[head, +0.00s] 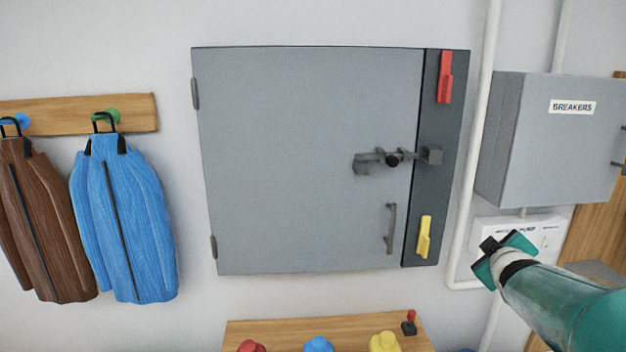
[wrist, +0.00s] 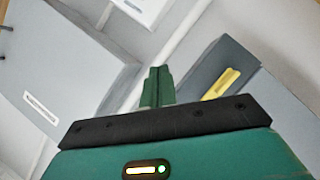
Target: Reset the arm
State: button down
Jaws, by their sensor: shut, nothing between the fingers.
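My gripper (wrist: 158,86) shows in the wrist view with its green fingers together and nothing between them. In the head view my green arm comes in from the lower right, and my gripper (head: 484,262) is near the white wall outlet panel. It looks to be in front of the wall, to the lower right of the grey cabinet (head: 300,160). It appears apart from everything around it. The cabinet door is shut, with a dark latch bar (head: 392,158) across its right edge and a handle (head: 390,228) below.
A red lever (head: 445,78) and yellow lever (head: 424,236) sit on the cabinet's dark side strip. The breaker box (head: 545,140) and white pipes (head: 474,140) are at right. Blue (head: 125,220) and brown (head: 45,220) jackets hang left. A wooden shelf (head: 285,330) with coloured knobs is below.

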jog(key=s+a+f+m+g+y, duration=0.2)
jog(key=s+a+f+m+g, duration=0.1)
jog(key=s+a, duration=0.9)
jog(key=s+a+f+m+g+y, duration=0.3)
jog(key=s+a+f+g, duration=0.2)
jog(key=s+a, duration=0.8)
jog(key=shift+d, duration=0.15)
